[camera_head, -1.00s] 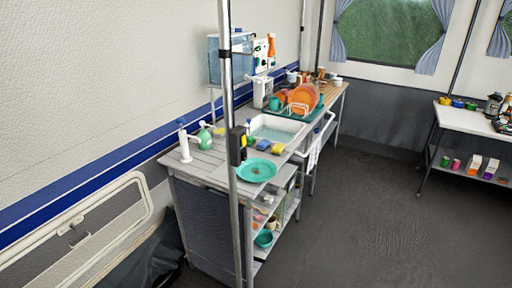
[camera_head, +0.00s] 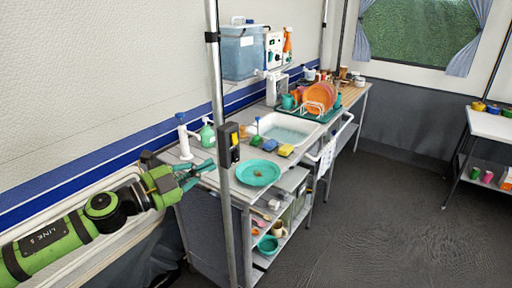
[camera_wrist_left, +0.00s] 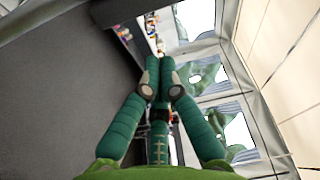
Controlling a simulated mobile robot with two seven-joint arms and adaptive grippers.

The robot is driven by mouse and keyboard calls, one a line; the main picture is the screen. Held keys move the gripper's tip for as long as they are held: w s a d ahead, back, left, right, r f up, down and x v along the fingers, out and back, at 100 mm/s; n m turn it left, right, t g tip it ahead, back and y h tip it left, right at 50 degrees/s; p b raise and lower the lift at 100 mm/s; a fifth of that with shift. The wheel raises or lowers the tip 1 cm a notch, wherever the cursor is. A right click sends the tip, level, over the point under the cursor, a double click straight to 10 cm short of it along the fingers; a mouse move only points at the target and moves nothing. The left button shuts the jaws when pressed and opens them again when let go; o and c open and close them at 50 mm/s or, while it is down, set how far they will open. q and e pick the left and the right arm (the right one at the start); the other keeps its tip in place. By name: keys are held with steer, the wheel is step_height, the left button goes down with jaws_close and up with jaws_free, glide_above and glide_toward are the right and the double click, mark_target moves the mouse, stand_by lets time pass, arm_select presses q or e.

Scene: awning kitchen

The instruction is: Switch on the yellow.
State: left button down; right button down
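A small dark box with a yellow front part (camera_head: 229,145) is fixed to the grey metal pole (camera_head: 218,100) in the middle-left of the head view. My left gripper (camera_head: 205,170), with teal fingers, is left of the pole and a little lower than the box, apart from it in the picture. The same fingers show in the left wrist view (camera_wrist_left: 160,68), their tips close together with nothing seen between them. The box cannot be made out in the wrist view. My right gripper is not in view.
A kitchen counter (camera_head: 215,183) behind the pole holds a teal plate (camera_head: 257,172), sponges, a sink (camera_head: 290,130) and a dish rack. A blue water tank (camera_head: 242,52) and a white panel with knobs (camera_head: 275,48) stand above it.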

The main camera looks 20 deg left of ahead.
mark_target(235, 139)
arm_select(q)
steer(key=w+d+r+m+h+p, duration=0.1)
steer(key=w+d+r+p, duration=0.2)
steer(key=w+d+p, duration=0.45)
steer(key=a, duration=0.1)
steer(key=a+f+b, duration=0.1)
steer(key=a, duration=0.1)
steer(key=shift+w+f+g, duration=0.2)
steer(key=shift+f+g, duration=0.05)
steer(key=shift+g, duration=0.15)
steer(key=shift+d, duration=0.1)
stand_by(0.4)
